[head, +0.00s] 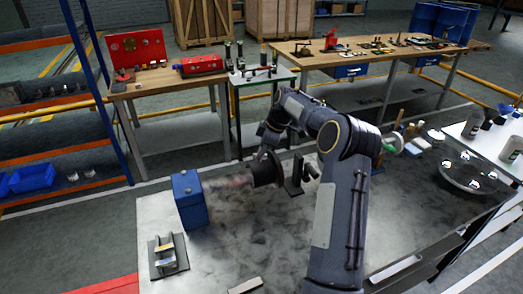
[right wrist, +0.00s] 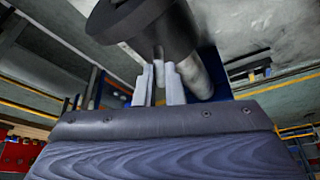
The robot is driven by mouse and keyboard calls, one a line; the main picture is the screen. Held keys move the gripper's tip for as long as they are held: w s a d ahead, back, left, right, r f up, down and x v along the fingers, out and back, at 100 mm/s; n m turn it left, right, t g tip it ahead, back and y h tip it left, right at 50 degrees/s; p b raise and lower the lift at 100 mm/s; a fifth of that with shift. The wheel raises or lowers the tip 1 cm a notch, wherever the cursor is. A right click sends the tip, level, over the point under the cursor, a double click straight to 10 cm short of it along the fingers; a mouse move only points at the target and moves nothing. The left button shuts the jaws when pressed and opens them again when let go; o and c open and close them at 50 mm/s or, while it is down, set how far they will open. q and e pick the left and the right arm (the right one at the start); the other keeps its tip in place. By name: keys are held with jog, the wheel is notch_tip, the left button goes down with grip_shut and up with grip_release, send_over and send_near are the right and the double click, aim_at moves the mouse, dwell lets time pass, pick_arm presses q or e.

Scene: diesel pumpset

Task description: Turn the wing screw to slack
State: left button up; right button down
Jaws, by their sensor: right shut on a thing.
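My right gripper (right wrist: 159,75) has its two pale fingers closed around a small grey piece, which I take to be the wing screw (right wrist: 158,54), just beside a large dark cylinder (right wrist: 140,20). The fingers hide most of the screw, so its angle cannot be read. In the head view the dark cylinder (head: 265,173) stands sideways on a black bracket (head: 293,178) over the bench, and my right gripper (head: 262,153) reaches it from behind and above; the screw is too small to make out there. My left gripper is in no view.
A blue box (head: 189,200) stands on the grey bench (head: 235,240) left of the cylinder. A small black rack (head: 168,256) lies in front of it. A round metal tray (head: 462,173) sits at the right. The front middle of the bench is mostly clear.

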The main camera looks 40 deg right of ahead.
dwell(0.3)
jog(key=c, duration=1.5)
grip_release()
jog(key=shift+b+v, duration=0.55)
jog(key=shift+v, duration=3.35)
